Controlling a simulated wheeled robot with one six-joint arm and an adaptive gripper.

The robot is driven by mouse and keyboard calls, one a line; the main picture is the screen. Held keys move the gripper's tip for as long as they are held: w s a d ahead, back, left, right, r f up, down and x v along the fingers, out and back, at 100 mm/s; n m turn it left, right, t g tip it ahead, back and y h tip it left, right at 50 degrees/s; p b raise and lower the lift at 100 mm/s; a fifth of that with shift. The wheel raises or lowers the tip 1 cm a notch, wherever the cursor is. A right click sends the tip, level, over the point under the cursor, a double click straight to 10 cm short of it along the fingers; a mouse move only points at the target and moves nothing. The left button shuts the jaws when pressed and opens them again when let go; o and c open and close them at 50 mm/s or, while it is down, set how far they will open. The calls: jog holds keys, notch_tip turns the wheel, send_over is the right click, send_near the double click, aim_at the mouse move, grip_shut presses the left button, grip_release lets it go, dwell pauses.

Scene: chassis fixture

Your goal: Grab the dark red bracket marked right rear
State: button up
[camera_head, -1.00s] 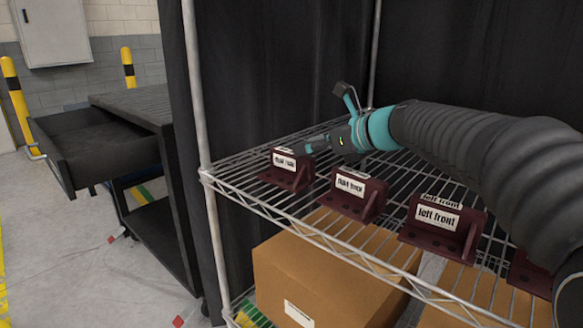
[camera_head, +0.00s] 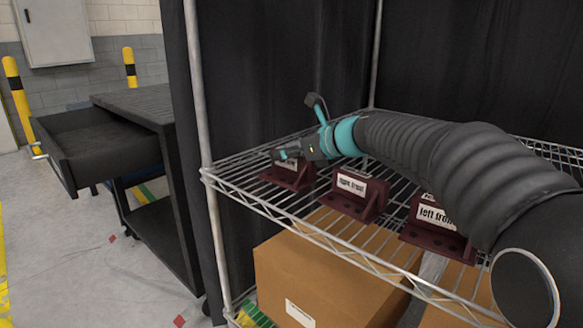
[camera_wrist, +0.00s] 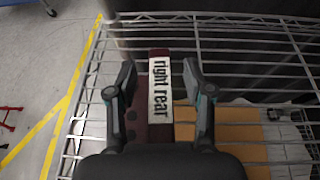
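The dark red bracket marked right rear (camera_wrist: 160,58) lies in the wrist view with its white label facing up between my fingers. My gripper (camera_wrist: 157,76) is open, one finger on each side of the bracket, with a gap visible on both sides. In the head view the leftmost bracket (camera_head: 290,178) stands on the wire shelf, and my gripper (camera_head: 286,155) is over its top, hiding most of its label.
The bracket marked right front (camera_head: 351,193) and the one marked left front (camera_head: 432,224) stand to the right on the wire shelf (camera_head: 240,192). A shelf post (camera_head: 197,90) rises at the left corner. A cardboard box (camera_head: 325,275) sits below.

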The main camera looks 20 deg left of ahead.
grip_shut()
jog(key=shift+r, duration=0.15)
